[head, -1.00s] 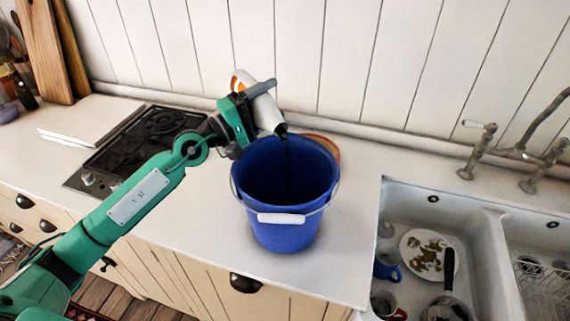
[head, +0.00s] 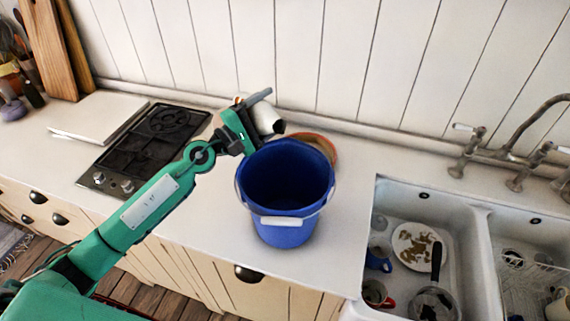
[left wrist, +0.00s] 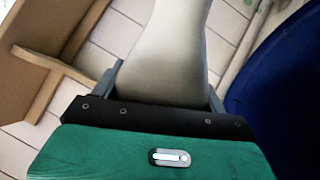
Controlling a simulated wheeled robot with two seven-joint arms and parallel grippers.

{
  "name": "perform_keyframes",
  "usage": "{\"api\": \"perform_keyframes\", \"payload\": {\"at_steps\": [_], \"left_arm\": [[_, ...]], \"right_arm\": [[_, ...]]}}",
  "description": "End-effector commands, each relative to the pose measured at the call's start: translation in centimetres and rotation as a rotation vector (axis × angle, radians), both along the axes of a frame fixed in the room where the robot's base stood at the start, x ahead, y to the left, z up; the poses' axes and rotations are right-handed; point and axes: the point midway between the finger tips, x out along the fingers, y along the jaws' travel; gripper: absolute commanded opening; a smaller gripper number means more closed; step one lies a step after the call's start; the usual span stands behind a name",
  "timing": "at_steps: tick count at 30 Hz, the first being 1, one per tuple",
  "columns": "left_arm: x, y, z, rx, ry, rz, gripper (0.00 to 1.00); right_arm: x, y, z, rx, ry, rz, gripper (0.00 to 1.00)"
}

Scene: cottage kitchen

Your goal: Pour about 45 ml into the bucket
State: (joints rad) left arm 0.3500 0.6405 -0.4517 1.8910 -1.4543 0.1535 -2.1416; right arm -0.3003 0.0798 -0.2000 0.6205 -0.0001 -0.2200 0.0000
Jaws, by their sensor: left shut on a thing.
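A white bottle (head: 267,118) with a dark tip is held tilted, tip down to the right, at the bucket's back left, above rim height. My left gripper (head: 254,108) is shut on it. In the left wrist view the bottle (left wrist: 165,45) is pale grey-white between the fingers of my gripper (left wrist: 163,85). The blue bucket (head: 285,232) stands upright on the counter, its white-gripped handle down at the front. Its edge also shows in the left wrist view (left wrist: 275,90). No stream shows from the tip now. The liquid level inside the bucket is too dark to tell. My right gripper is out of view.
An orange-rimmed round dish (head: 320,143) lies behind the bucket. A black hob (head: 150,150) is to the left, with cutting boards (head: 45,50) beyond. A sink (head: 460,215) with dishes is to the right. Counter in front of the bucket is narrow.

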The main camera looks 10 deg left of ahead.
Motion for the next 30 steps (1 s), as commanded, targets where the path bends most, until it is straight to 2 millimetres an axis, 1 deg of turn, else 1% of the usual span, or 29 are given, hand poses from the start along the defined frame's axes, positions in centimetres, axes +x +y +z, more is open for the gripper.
{"api": "perform_keyframes", "payload": {"at_steps": [23, 26, 30], "left_arm": [[0.0, 0.0, 0.1, 0.002, -0.003, 0.0, 0.42], [0.0, 0.0, 0.2, -0.004, 0.003, 0.0, 0.42], [-0.1, -0.1, 0.4, -0.031, 0.031, -0.001, 0.42]], "right_arm": [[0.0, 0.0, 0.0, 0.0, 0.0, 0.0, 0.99], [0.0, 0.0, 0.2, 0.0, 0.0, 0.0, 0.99], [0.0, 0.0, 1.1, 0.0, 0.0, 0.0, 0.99]]}}
